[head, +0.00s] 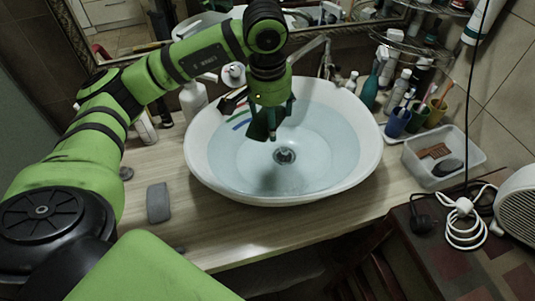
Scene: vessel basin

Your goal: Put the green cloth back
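My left gripper (271,112) hangs fingers-down over the white basin (352,182). A dark green-teal piece, which looks like the green cloth (262,124), hangs at its fingers above the bowl. The fingers are partly hidden by it, but they appear shut on it. The cloth looks apart from the basin's floor and drain (285,156). My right gripper is not in view.
A tap (308,48) stands behind the basin. Cups (397,122), bottles (370,90) and a clear tray (440,180) crowd its right. A soap bottle (193,100) stands left. A grey block (158,203) lies on the counter (225,230), whose front left is mostly clear.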

